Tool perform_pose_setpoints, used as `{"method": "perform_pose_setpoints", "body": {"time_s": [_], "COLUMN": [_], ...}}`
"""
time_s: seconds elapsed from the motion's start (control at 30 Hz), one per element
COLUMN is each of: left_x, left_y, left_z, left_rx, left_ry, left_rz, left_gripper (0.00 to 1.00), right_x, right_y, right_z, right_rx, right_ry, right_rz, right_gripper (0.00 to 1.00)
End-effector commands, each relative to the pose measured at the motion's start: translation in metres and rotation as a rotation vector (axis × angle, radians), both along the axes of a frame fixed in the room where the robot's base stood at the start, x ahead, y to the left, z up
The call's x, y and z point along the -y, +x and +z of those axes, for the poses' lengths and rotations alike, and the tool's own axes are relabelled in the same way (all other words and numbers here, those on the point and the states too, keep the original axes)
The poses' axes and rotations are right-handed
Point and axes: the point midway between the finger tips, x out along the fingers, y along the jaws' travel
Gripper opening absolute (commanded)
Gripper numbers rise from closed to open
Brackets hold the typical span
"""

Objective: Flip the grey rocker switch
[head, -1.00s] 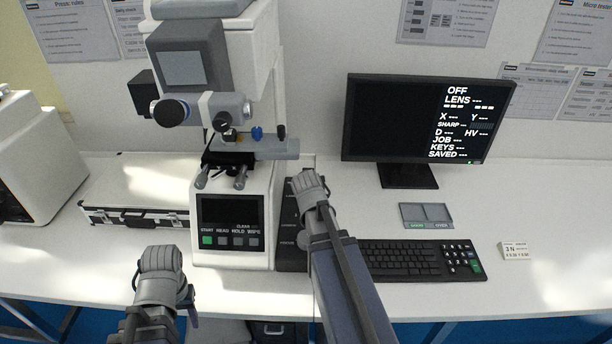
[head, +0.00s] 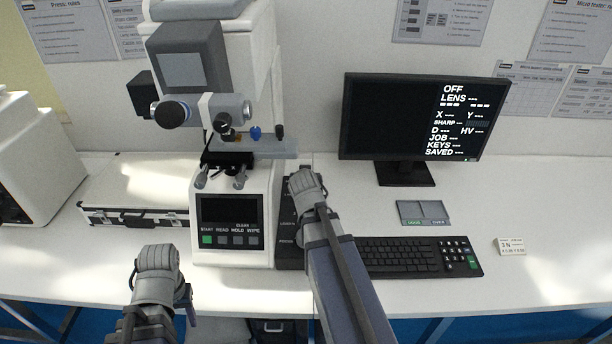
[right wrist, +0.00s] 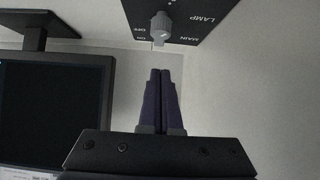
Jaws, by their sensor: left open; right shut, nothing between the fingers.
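The grey rocker switch (right wrist: 160,27) is at the top of the right wrist view. It sits on a dark panel (right wrist: 190,8) lettered MAIN, LAMP, ON and OFF. My right gripper (right wrist: 160,72) is shut and empty, its fingertips pointing at the switch with a small gap in the picture; depth is hard to tell. In the head view my right wrist (head: 306,186) stands beside the dark side panel (head: 287,222) of the microscope-type hardness tester (head: 262,195) and hides the switch. My left gripper (head: 190,301) is open, low in front of the table, largely hidden by its wrist.
A monitor (head: 400,115) reading OFF stands right of the tester, with a keyboard (head: 415,258) and a small grey two-part pad (head: 423,212) in front. A silver case (head: 135,190) lies left of the tester. The table's right side is mostly clear.

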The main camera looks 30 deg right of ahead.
Motion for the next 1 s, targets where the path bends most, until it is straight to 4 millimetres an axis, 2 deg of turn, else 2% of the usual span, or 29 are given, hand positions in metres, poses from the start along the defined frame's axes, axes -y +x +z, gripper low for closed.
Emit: {"method": "perform_pose_setpoints", "body": {"time_s": [0.37, 0.57, 0.8, 1.0], "left_x": [0.000, 0.000, 0.000, 0.000], "left_y": [0.000, 0.000, 0.000, 0.000], "left_z": [-0.005, -0.021, -0.046, -0.058], "left_rx": [0.000, 0.000, 0.000, 0.000], "left_ry": [0.000, 0.000, 0.000, 0.000], "left_rz": [0.000, 0.000, 0.000, 0.000], "left_gripper": [0.50, 0.50, 0.50, 0.50], "right_x": [0.003, 0.013, 0.031, 0.041], "right_y": [0.005, 0.023, 0.053, 0.069], "right_z": [-0.005, -0.021, -0.046, -0.058], "right_rx": [0.000, -0.001, -0.001, -0.001], "right_ry": [0.001, 0.001, 0.001, 0.001], "right_rz": [-0.001, 0.000, -0.001, 0.000], "right_gripper": [0.00, 0.00, 0.00, 0.00]}}
